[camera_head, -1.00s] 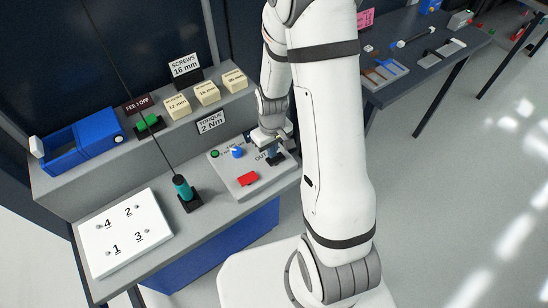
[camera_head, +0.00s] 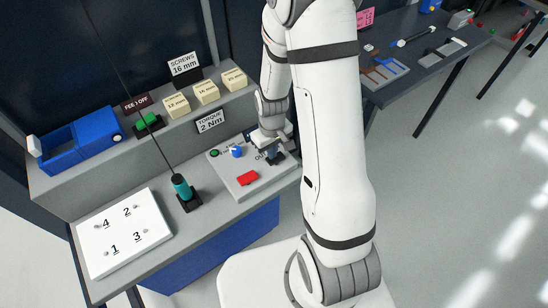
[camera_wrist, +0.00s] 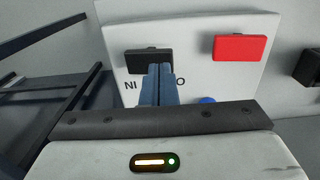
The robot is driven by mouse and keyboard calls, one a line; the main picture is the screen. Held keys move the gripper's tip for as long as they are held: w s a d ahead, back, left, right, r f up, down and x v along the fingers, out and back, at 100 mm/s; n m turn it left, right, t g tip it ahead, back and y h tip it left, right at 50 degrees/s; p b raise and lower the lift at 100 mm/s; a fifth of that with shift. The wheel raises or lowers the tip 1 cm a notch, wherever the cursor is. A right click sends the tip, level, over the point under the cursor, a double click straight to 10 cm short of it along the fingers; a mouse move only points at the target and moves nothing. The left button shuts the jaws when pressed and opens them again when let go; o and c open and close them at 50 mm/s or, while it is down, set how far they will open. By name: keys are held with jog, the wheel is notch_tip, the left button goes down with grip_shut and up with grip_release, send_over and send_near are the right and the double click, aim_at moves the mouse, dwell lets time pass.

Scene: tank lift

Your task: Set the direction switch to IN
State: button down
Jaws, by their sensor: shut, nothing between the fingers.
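The grey control panel (camera_head: 225,178) lies on the workbench; its pale face (camera_wrist: 205,75) also shows in the wrist view. In the wrist view, a black switch (camera_wrist: 135,62) sits on the panel above the upside-down letters of IN at the left and an O at the right. My gripper (camera_wrist: 158,68) is shut and empty, its blue fingertips overlapping the switch's lower edge and hiding the middle of the lettering. I cannot tell whether they touch it or which way it is tipped.
The panel also has a red button (camera_head: 247,178), a blue knob (camera_head: 236,151) and a green button (camera_head: 214,153). A teal screwdriver (camera_head: 181,187) stands in a holder left of the panel. A white numbered plate (camera_head: 125,232) lies at the bench's front left.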

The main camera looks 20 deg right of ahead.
jog(key=shift+f+b, duration=0.65)
jog(key=shift+f, duration=0.2)
jog(key=shift+r, duration=0.1)
jog(key=shift+r+p, duration=2.3)
jog(key=shift+r, duration=1.15)
jog(key=s+r+m+t+b, duration=0.1)
jog(key=s+r, duration=0.6)
jog(key=r, duration=0.4)
jog(key=s+r+m+t+b, duration=0.1)
jog(key=s+r+m+t, duration=0.1)
jog(key=s+r, duration=0.5)
notch_tip(320, 180, up, 5)
jog(key=shift+s+a+f+m, duration=0.2)
jog(key=shift+s+m, duration=0.1)
